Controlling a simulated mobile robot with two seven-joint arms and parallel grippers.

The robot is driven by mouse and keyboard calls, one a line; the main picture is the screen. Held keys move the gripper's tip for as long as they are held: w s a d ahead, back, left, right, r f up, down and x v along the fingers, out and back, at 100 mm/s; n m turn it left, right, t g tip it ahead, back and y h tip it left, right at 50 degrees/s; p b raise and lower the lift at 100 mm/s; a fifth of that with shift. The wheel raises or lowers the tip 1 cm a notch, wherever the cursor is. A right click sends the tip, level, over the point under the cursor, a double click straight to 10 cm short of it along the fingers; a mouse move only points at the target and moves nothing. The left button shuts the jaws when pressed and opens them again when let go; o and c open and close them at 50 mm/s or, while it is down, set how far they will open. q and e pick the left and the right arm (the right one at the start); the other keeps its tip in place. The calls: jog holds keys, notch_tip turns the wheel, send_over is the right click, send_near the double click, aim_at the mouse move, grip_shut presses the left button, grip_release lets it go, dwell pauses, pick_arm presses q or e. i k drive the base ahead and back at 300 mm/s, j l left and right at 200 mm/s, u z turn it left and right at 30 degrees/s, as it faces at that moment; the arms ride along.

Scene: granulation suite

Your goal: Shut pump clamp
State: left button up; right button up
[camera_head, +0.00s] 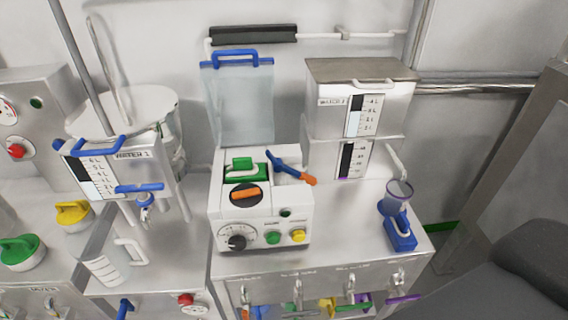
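The pump (262,215) is a white box on the steel bench, with a dark round head and an orange bar (245,193) across it. A green block (246,170) sits on its top. A blue lever with an orange tip (291,168) slants down to the right beside the green block; I cannot tell for sure which part is the clamp or whether it is shut. A clear panel with a blue handle (238,100) stands upright behind the pump. Neither of my grippers is in view.
A steel tank with a level scale (360,97) stands right of the pump. A blue-based cup (400,225) is at the bench's right. A water vessel (112,165) with blue handles stands left. Yellow (73,214) and green (20,250) lidded jars are far left.

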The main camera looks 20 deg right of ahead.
aim_at(278, 166)
jog(key=j+z, duration=0.2)
jog(key=z, duration=0.25)
jog(key=i+j+z, duration=0.1)
jog(key=j+z, duration=0.15)
jog(key=z, duration=0.2)
